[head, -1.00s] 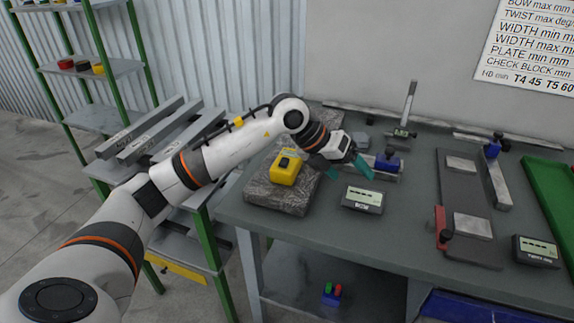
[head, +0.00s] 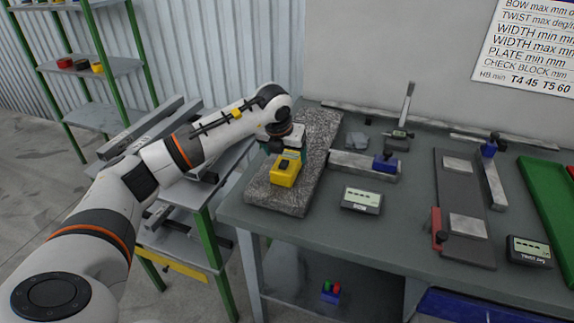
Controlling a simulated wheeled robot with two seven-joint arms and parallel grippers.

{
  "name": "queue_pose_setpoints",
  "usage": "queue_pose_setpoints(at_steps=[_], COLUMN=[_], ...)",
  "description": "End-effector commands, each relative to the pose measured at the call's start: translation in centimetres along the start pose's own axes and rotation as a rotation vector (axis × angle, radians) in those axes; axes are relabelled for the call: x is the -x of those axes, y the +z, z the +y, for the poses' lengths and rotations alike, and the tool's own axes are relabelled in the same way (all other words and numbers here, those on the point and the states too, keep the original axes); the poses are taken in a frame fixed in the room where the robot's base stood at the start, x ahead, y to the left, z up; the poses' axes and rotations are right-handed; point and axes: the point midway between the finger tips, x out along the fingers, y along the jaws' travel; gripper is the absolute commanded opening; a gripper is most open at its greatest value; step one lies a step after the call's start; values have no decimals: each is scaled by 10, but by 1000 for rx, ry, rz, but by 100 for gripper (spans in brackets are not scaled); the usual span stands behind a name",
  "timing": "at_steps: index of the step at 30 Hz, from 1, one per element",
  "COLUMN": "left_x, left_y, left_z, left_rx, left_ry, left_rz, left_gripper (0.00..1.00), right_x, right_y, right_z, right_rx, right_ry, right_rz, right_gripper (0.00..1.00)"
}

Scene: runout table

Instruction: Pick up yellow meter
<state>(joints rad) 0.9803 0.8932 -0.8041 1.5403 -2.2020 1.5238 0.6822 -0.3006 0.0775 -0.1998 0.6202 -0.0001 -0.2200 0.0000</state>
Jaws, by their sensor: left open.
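The yellow meter (head: 285,173) is a small yellow block with a dark patch on top. It sits on the speckled grey stone slab (head: 318,150) at the left end of the table. My left gripper (head: 284,148) is just behind the meter, over the slab, pointing down. Its teal fingers are partly hidden behind the meter and the wrist. It is open, and I cannot tell whether a finger touches the meter. My right gripper is not in view.
A grey display box (head: 362,200) stands right of the slab, with a metal bar and blue clamp (head: 385,163) behind it. A dark plate fixture (head: 465,205), another display box (head: 529,251) and a green tray (head: 555,190) lie further right. A rack with metal bars stands left.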

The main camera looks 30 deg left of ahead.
Motion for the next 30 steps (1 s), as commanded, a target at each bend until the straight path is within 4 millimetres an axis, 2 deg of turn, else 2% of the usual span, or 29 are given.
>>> queue_pose_setpoints(at_steps=[3,7,16,26,30], left_x=[-16,-33,-39,-39,-38], left_y=[5,4,4,4,4], left_z=[-1,0,0,0,0], left_rx=[0,1,0,0,0], left_ry=[-1,1,0,1,1], left_rz=[-5,-3,0,0,2], left_gripper=[82,82,82,28,27], right_x=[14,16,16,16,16], right_y=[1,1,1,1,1], right_z=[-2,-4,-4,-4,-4], right_rx=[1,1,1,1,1], right_ry=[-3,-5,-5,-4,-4], right_rz=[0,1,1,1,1], right_gripper=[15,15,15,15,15])
